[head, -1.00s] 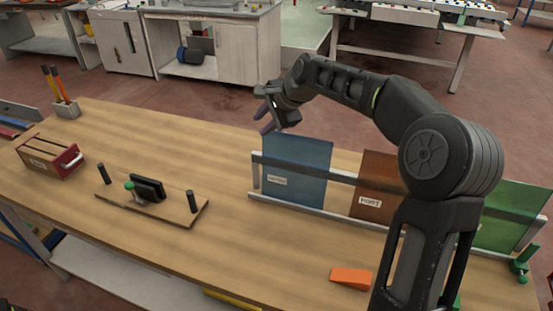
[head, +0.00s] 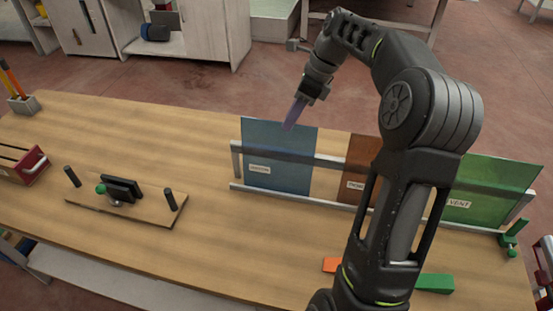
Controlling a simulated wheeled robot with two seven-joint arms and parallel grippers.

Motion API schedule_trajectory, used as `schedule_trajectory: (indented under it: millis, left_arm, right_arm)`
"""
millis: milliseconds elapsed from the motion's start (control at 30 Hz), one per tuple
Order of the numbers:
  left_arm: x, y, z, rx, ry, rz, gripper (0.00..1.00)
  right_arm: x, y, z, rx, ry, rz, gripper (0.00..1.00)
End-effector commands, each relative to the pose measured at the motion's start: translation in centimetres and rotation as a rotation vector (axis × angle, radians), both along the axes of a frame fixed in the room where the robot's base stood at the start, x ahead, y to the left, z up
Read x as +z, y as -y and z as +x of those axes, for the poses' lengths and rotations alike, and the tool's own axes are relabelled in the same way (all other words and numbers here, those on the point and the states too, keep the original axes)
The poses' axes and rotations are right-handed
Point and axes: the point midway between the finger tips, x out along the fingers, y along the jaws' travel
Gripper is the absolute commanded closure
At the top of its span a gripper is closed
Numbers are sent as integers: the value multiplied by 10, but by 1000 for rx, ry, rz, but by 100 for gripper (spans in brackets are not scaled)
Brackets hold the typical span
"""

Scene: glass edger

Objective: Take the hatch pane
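Several coloured glass panes stand upright in a metal rack on the bench. The blue pane (head: 275,160) is at the left of the rack, with a white label too small to read surely. A brown pane (head: 361,160) stands in the middle, partly hidden by my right arm; its label is also unclear. A green pane (head: 490,190) at the right reads VENT. My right gripper (head: 291,126) points down at the top edge of the blue pane, overlapping it in the picture. I cannot tell whether it touches or whether the fingers are parted. My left gripper is out of view.
The rack rail (head: 237,160) runs along the far bench edge. A wooden fixture (head: 135,210) with black posts lies left of centre. A red box (head: 28,168) and a pen holder (head: 24,104) are at far left. Orange (head: 331,265) and green (head: 436,283) blocks lie in front.

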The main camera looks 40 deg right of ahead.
Motion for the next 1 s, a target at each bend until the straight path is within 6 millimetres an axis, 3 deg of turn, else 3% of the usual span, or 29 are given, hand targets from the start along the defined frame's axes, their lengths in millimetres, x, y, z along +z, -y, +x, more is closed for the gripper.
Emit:
schedule_trajectory:
  millis: [233,633,1000]
  left_arm:
    - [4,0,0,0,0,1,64]
    - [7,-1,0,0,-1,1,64]
    - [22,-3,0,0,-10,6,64]
  right_arm:
    - [-21,-8,5,1,-2,1,70]
    - [-26,-11,7,2,-2,1,70]
    - [-67,-29,17,2,-1,1,70]
